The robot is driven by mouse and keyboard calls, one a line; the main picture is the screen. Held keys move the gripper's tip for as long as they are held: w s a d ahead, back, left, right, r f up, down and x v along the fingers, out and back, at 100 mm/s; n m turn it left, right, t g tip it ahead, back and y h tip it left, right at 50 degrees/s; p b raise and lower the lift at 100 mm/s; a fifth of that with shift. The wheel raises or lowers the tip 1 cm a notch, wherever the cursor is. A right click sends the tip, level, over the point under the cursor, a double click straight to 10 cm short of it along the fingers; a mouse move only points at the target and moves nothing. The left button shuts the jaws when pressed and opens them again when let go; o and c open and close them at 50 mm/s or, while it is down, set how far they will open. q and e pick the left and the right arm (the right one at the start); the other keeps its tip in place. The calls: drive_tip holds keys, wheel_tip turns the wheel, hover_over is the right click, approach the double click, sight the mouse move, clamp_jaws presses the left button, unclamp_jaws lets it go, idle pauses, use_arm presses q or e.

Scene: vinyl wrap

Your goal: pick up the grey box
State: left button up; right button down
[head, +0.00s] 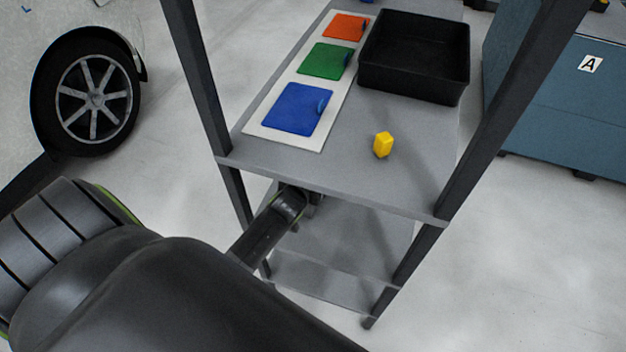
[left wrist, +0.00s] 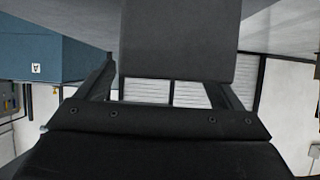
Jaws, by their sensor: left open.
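A dark grey box (left wrist: 178,42) fills the upper middle of the left wrist view, standing against a grey shelf surface at the top of that view. My left gripper (left wrist: 168,88) is open, with one finger on each side of the box. I cannot tell whether either finger touches it. In the head view my left gripper (head: 314,200) reaches in just below the front edge of the upper shelf and is mostly hidden. The grey box cannot be made out in the head view. My right gripper is not in view.
The upper shelf (head: 400,180) holds a black tray (head: 415,85), a yellow block (head: 383,144) and a white board (head: 255,128) with orange, green and blue panels. Dark posts (head: 470,165) frame the rack. A car (head: 95,95) stands left and a blue cabinet (head: 550,110) right.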

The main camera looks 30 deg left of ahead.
use_arm(q)
drive_tip(key=shift+x, duration=1.3)
drive_tip(key=shift+r, duration=0.1)
drive_tip(key=c, duration=1.5)
